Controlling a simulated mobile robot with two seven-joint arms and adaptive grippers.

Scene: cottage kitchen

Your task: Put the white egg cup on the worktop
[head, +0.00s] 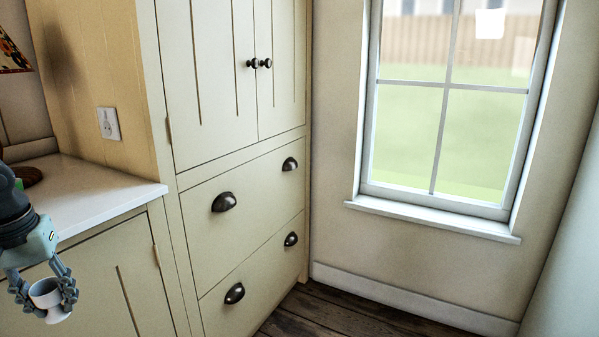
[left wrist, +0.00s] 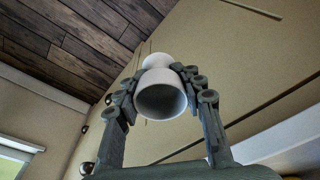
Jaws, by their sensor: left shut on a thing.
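The white egg cup (head: 47,294) is at the lower left of the head view, held between the fingers of my left gripper (head: 46,297). It stands a little tilted, with its open rim up towards the gripper's palm. In the left wrist view the egg cup (left wrist: 160,92) sits between both fingertips of my left gripper (left wrist: 162,90), its hollow bowl facing the camera. The gripper is in front of the lower cabinet and below the level of the white worktop (head: 95,192). My right gripper is in neither view.
A tall cream cabinet (head: 235,150) with dark handles stands right of the worktop. The visible worktop is mostly bare; a dark round object (head: 27,177) is at its left, partly hidden by my arm. A window (head: 445,100) is at the right, above wooden floor (head: 335,317).

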